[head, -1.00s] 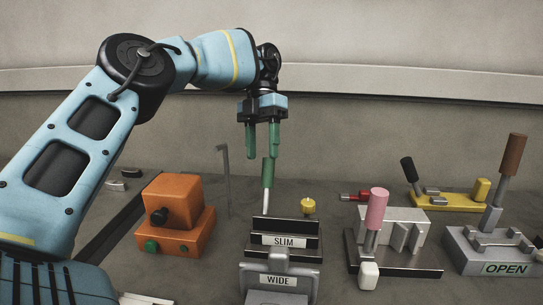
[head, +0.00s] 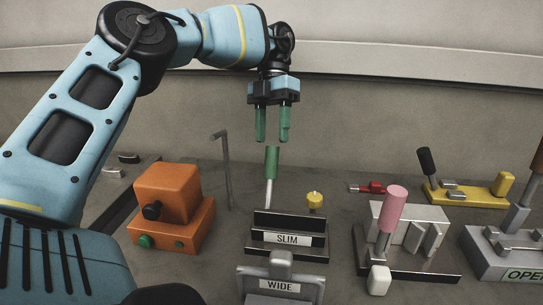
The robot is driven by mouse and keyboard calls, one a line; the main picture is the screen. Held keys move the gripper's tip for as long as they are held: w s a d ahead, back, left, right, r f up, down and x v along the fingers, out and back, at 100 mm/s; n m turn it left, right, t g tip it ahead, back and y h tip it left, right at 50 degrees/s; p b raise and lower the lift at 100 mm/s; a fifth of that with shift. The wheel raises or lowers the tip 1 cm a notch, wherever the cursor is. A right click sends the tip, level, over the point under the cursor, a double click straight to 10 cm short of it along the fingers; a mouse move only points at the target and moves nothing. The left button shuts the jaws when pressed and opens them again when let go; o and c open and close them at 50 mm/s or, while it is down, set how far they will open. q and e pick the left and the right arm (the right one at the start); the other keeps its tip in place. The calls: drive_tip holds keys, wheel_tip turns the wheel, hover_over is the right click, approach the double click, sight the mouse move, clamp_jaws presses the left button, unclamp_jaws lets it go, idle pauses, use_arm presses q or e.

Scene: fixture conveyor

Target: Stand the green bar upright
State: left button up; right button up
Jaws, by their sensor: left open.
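The green bar (head: 271,162) is a green grip on a thin pale rod. It stands nearly upright, leaning slightly, behind the black fixture marked SLIM (head: 287,239); its foot is hidden by that fixture. My left gripper (head: 273,138) hangs above it, pointing down, with its two green fingers apart and nothing between them. My right gripper is not in view.
A grey fixture marked WIDE (head: 280,286) is in front. An orange block (head: 168,195) and a thin grey post (head: 226,175) stand left. To the right are a pink-handled clamp (head: 392,210), a yellow base (head: 470,194) and a grey fixture marked OPEN (head: 495,262).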

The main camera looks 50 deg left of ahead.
sight(271, 156)
use_arm(q)
drive_tip(key=shift+x, duration=2.95)
drive_tip(key=shift+c, duration=0.4)
clamp_jaws()
